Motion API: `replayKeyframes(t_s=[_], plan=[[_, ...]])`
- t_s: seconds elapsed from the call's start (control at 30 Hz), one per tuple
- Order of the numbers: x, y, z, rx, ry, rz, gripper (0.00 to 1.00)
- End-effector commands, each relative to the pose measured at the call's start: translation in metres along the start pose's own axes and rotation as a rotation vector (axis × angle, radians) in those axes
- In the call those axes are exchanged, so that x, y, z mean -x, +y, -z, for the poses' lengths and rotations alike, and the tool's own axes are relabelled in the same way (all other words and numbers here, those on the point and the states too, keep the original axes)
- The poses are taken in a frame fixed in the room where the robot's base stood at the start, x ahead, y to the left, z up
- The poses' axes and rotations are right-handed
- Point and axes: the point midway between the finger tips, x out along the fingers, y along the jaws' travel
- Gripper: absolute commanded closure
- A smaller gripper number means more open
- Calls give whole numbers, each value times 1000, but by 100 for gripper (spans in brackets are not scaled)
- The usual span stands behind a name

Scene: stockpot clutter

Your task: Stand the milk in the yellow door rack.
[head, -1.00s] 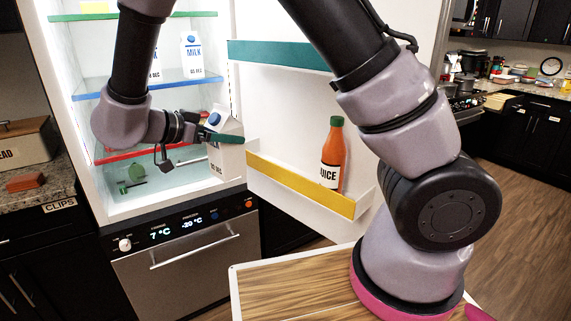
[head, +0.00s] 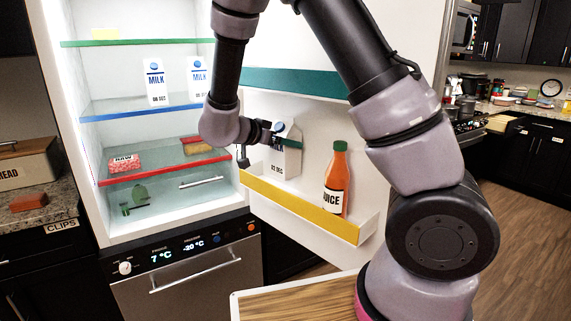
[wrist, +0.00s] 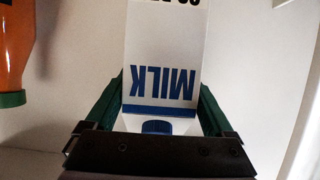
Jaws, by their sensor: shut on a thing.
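A white milk carton (head: 287,160) with a blue cap is at the left end of the yellow door rack (head: 300,207), roughly upright. Its lower end is behind the yellow rim, so I cannot tell whether it touches the rack floor. My gripper (head: 290,145) is shut on the carton's upper part. In the wrist view, my gripper's green fingers (wrist: 160,108) flank the milk carton (wrist: 160,60), which appears upside down there. An orange juice bottle (head: 336,180) with a green cap stands in the same rack, right of the carton with a gap between them.
Two other milk cartons stand on the blue shelf (head: 130,112) inside the fridge. Packed raw meat (head: 124,162) sits on the red shelf (head: 150,173). A teal door rack (head: 295,82) is above the yellow one. A wooden-topped surface (head: 295,305) is in front.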

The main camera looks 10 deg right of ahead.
Motion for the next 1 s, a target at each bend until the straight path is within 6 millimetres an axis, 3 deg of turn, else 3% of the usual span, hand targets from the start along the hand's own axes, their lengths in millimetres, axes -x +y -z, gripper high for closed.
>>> replayKeyframes(t_s=[0.23,0.47,0.7,1.0], plan=[[-9,0,-23,2,2,1,100],[-14,0,-34,2,3,1,100],[-27,0,-61,2,3,-1,100],[-30,-1,-63,-1,2,2,100]])
